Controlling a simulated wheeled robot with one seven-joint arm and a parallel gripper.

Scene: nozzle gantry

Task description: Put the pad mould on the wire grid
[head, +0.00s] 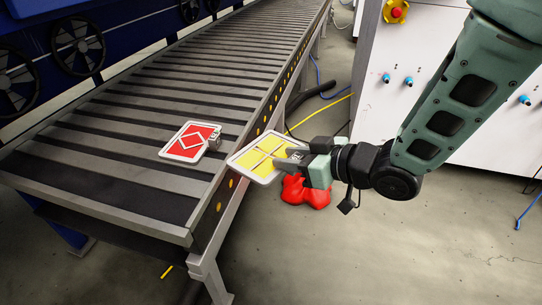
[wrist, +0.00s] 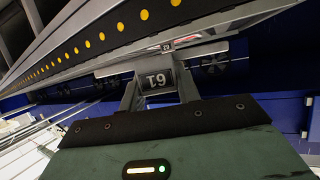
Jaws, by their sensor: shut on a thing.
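My gripper (head: 284,160) is shut on a flat white-rimmed plate with a yellow face split by pale cross lines, which I take as the pad mould (head: 258,158). It holds the plate by its right end, tilted, beside the conveyor's right edge. In the wrist view my gripper's fingers (wrist: 160,92) close on the plate's dark numbered tab (wrist: 159,79); the plate shows there only as a thin edge. I cannot make out a wire grid for certain.
The roller conveyor (head: 115,185) runs from front left to the back, mostly clear. A red lumpy thing (head: 305,191) is below my gripper. A white cabinet (head: 405,100) with blue knobs stands behind my arm. Cables (head: 318,112) lie beside the conveyor.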

